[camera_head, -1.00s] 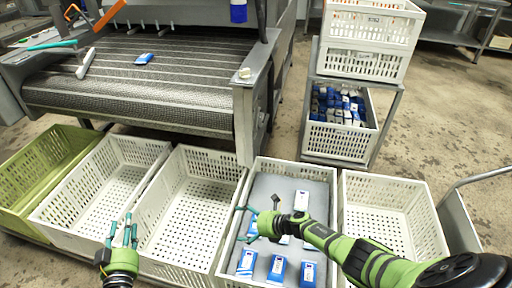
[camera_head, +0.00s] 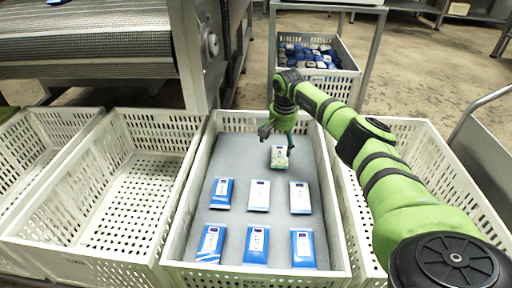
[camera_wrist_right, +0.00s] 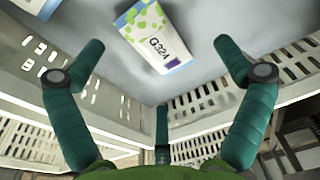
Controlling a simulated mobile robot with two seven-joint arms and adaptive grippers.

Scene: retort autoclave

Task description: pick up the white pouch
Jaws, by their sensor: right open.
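My right gripper (camera_head: 278,138) is open and empty, low over the far end of a white crate. Just below it lies a white pouch with green dots (camera_head: 279,158). My left gripper is out of view.
The white crate (camera_head: 342,240) has a grey liner (camera_head: 240,160) and several blue-and-white pouches (camera_head: 256,244). An empty crate (camera_head: 130,190) stands to its left, another crate (camera_head: 405,130) to its right. A crate of packs (camera_head: 345,80) sits behind; a conveyor (camera_head: 90,45) is at back left.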

